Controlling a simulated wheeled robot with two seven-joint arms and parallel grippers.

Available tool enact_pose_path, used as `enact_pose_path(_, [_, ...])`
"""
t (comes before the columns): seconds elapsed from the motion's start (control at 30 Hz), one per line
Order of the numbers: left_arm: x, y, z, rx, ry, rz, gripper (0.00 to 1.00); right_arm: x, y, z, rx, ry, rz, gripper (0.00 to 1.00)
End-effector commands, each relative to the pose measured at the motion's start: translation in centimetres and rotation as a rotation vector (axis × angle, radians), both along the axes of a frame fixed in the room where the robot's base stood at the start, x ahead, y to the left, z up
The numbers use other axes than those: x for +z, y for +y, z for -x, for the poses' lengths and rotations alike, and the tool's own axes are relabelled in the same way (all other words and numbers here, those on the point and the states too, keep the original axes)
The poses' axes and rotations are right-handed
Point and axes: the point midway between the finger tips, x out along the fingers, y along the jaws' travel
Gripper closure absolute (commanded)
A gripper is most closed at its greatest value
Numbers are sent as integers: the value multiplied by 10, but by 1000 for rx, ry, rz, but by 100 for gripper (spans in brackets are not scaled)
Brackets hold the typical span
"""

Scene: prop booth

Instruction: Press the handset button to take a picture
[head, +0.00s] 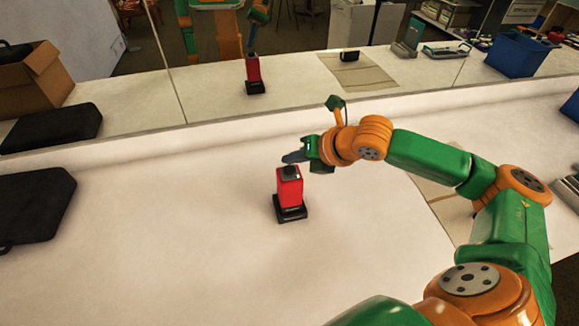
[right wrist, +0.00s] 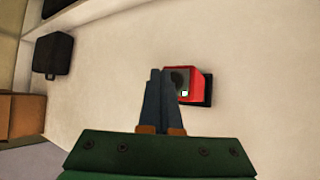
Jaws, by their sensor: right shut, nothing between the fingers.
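The red handset (head: 290,190) stands upright on a black base (head: 291,212) in the middle of the white table. Its top face is dark, and a small pale square shows there in the right wrist view, where the handset (right wrist: 204,86) is beside the fingertips. My right gripper (head: 287,157) is shut and empty, its fingers pointing left just above and behind the handset top. In the right wrist view the shut fingers (right wrist: 160,77) overlap the handset's left edge; I cannot tell whether they touch it. My left gripper is out of view.
A mirror (head: 215,95) behind the table reflects the handset, a cardboard box and a blue bin. A black case (head: 35,205) lies at the left. A brown sheet (head: 432,188) lies under my right arm. The table's front middle is clear.

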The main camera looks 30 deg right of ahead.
Motion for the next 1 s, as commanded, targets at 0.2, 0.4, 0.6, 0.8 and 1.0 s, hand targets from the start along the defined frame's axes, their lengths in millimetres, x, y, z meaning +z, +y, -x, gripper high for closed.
enact_pose_path(0.2, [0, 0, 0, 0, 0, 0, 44, 0, 0, 0, 0, 0, 0, 100])
enact_pose_path(0.4, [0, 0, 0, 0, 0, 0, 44, 0, 0, 0, 0, 0, 0, 100])
enact_pose_path(0.6, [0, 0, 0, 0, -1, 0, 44, 0, 0, 0, 0, 0, 0, 100])
enact_pose_path(0.8, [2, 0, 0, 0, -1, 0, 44, -7, 0, 0, 0, 1, -1, 100])
enact_pose_path(1.0, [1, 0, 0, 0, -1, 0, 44, -8, 0, 0, 0, 0, 0, 100])
